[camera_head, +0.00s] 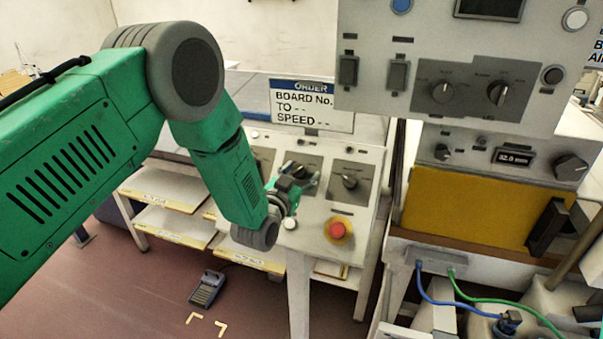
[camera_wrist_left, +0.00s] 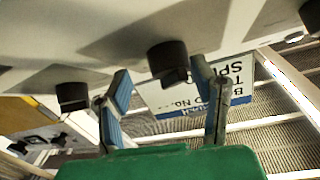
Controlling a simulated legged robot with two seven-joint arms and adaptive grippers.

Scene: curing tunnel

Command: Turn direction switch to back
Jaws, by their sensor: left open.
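The sloped control panel (camera_head: 305,215) stands under the order sign. Its upper row has several dark rotary switches on grey plates; their labels are too small to read, so I cannot tell which is the direction switch. My left gripper (camera_head: 302,175) is at the middle switch plate and partly covers it. In the left wrist view, the open fingers of the gripper (camera_wrist_left: 160,72) stand on either side of a black knob (camera_wrist_left: 168,60), apart from it. A second black knob (camera_wrist_left: 72,95) is left of the fingers; it is the right-hand switch (camera_head: 349,181) in the head view. My right gripper is not in view.
A red emergency button (camera_head: 337,230) on a yellow base is below the right switch. The order sign (camera_head: 312,105) stands behind the panel. A grey control box (camera_head: 455,70) with more knobs hangs at the upper right. A foot pedal (camera_head: 207,288) lies on the floor.

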